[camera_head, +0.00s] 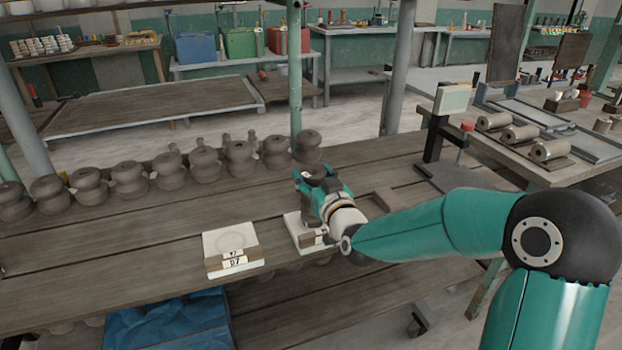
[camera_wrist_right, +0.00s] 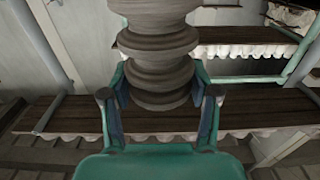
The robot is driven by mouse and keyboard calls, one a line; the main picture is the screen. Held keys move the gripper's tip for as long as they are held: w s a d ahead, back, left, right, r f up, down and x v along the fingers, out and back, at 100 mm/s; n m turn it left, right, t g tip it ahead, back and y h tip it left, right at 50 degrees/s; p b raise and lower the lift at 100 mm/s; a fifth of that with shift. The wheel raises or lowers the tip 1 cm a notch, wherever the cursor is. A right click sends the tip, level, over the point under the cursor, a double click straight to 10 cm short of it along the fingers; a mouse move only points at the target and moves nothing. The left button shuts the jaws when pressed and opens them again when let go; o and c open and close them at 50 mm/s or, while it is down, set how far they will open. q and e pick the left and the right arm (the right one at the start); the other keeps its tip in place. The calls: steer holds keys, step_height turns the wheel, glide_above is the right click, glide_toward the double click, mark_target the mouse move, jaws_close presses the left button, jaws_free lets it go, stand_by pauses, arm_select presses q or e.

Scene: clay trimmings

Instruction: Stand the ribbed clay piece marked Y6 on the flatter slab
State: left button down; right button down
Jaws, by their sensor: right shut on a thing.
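My right gripper (camera_head: 318,183) is shut on a ribbed grey-brown clay piece (camera_wrist_right: 158,55), which shows large and about upright between the fingers in the wrist view. No Y6 mark is readable on it. In the head view the gripper is above the right pale slab (camera_head: 297,222) and hides part of it. I cannot tell whether the clay touches that slab. The left pale slab (camera_head: 221,243) is bare, with a faint ring on top and small labels in front. I cannot tell which slab is flatter. My left gripper is not in view.
A row of similar clay pieces (camera_head: 128,178) stands along the back of the plank table (camera_head: 140,240). A post (camera_head: 295,80) rises behind the row. A stand with a pale panel (camera_head: 452,100) is to the right. The planks left of the slabs are clear.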

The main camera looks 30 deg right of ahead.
stand_by(0.3)
steer(key=c, duration=0.7)
jaws_free()
steer(key=shift+f, duration=0.2)
steer(key=o, duration=0.4)
steer(key=shift+r, duration=0.15)
steer(key=shift+s+a, duration=0.1)
steer(key=shift+s, duration=0.25)
steer(key=b+v, duration=0.1)
steer(key=v, duration=1)
steer(key=shift+s+b, duration=0.2)
steer(key=shift+b, duration=0.1)
